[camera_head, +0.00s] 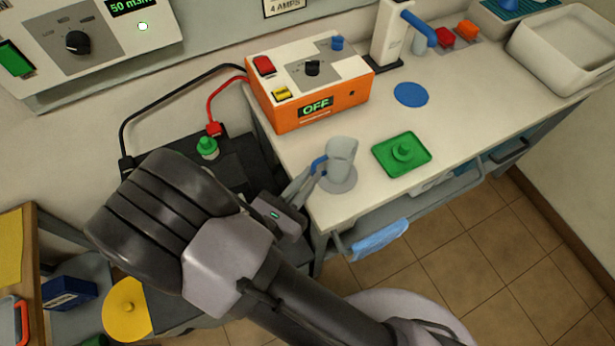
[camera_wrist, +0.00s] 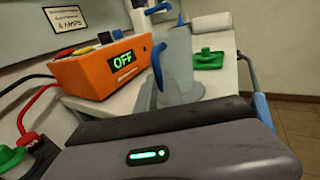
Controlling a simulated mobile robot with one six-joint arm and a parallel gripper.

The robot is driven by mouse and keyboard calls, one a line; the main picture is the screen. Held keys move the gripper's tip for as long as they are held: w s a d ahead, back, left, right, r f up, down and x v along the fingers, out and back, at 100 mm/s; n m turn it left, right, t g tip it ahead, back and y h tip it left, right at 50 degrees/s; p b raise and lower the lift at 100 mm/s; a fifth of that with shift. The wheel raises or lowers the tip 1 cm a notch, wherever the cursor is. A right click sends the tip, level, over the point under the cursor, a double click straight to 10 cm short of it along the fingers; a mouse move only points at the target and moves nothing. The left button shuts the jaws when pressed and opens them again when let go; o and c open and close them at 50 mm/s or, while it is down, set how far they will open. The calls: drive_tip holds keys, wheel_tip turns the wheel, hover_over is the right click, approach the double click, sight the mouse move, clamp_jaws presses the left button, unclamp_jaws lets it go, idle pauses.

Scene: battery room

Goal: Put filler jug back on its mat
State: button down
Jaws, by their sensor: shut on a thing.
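The filler jug (camera_head: 342,155) is pale grey with a blue handle, and looks close to upright over the front left corner of the white bench. My gripper (camera_head: 317,172) is shut on the jug's handle, on the jug's left side. A round grey mat (camera_head: 345,186) shows around the jug's base; I cannot tell whether the base touches it. The wrist view also shows the jug (camera_wrist: 181,52) above the grey disc, with the blue handle towards my fingers. A flat round blue disc (camera_head: 411,94) lies bare further back on the bench.
An orange box (camera_head: 310,112) reading OFF stands behind the jug. A green square tray with a knob (camera_head: 402,154) lies to its right. A black battery (camera_head: 233,170) with cables and a green cap (camera_head: 207,147) sits left of the bench. A white tub (camera_head: 570,48) stands far right.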

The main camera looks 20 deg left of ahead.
drive_tip(key=shift+f, duration=0.4)
drive_tip(key=c, duration=1.4)
unclamp_jaws()
drive_tip(key=shift+b, duration=0.3)
